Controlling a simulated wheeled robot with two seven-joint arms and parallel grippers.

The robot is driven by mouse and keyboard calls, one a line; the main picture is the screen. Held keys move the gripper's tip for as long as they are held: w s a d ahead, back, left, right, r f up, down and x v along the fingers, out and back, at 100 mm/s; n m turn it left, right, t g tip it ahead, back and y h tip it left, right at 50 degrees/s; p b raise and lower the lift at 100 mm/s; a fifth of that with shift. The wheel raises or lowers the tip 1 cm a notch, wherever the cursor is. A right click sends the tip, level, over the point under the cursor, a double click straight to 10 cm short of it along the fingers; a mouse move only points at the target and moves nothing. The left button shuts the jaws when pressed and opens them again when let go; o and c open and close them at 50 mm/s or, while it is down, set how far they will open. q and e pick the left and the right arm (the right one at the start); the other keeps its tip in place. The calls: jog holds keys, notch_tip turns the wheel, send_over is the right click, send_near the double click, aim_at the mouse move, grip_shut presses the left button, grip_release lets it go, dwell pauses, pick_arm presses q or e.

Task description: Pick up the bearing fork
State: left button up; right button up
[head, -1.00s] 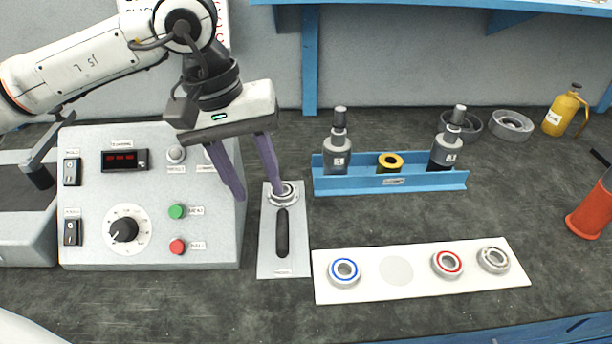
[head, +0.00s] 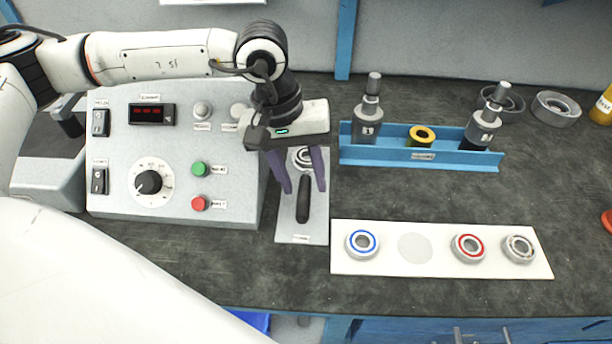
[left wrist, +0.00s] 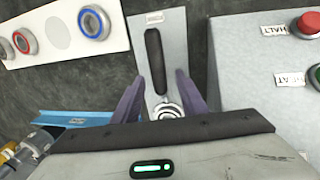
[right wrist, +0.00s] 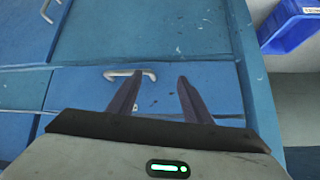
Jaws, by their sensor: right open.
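The bearing fork, with a black handle (head: 303,198) and a metal ring end (head: 303,157), lies on a grey plate (head: 288,231) beside the control box. My left gripper (head: 303,190) is open and empty, with its fingers pointing down on either side of the fork, near where handle and ring meet. In the left wrist view the handle (left wrist: 156,62) and part of the ring (left wrist: 167,109) show between the spread purple fingers; the gripper body hides the rest. My right gripper (right wrist: 159,82) is open and empty, over blue cabinet fronts.
The control box (head: 235,195) stands close left of the plate. Right of it are a blue rack (head: 418,157) with bottle-like tools and a white board (head: 394,264) with several bearings. A blue bin (right wrist: 291,24) shows in the right wrist view.

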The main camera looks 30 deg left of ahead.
aim_at(303, 181)
pick_arm(q)
grip_shut()
dwell(0.3)
notch_tip(303, 181, up, 10)
dwell(0.4)
